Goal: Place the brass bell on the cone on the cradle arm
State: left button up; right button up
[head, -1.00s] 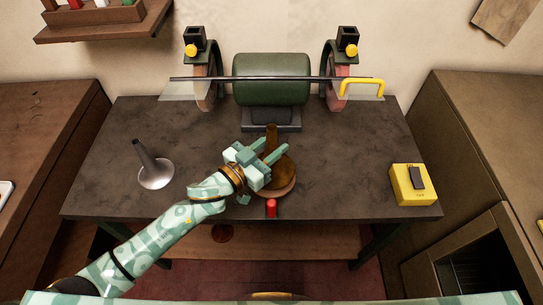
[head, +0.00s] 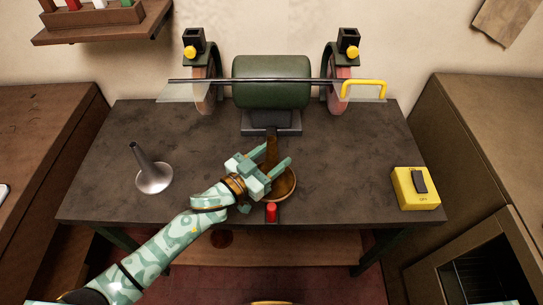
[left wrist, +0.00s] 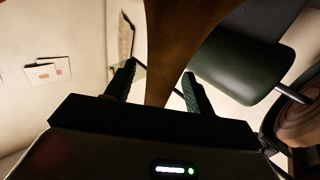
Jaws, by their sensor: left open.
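The brass bell (head: 287,187) stands with its wide mouth down near the front middle of the bench, its narrow neck pointing up. My left gripper (head: 273,156) is open, with one finger on each side of the neck. In the left wrist view, the brown neck (left wrist: 172,50) rises between the two open fingers (left wrist: 158,88). I see no clear grip on it. The gripper hides part of the bell. I cannot make out the cone on the cradle arm. My right gripper is not in view.
A silver bell (head: 154,178) stands at the bench's left. A green bench grinder (head: 271,82) is at the back, with a long dark rod (head: 240,80) across it. A red object (head: 272,212) sits at the front edge. A yellow switch box (head: 416,188) is at right.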

pick_arm(q)
jog(key=shift+r, duration=0.2)
jog(key=v, duration=1.2)
dwell(0.6)
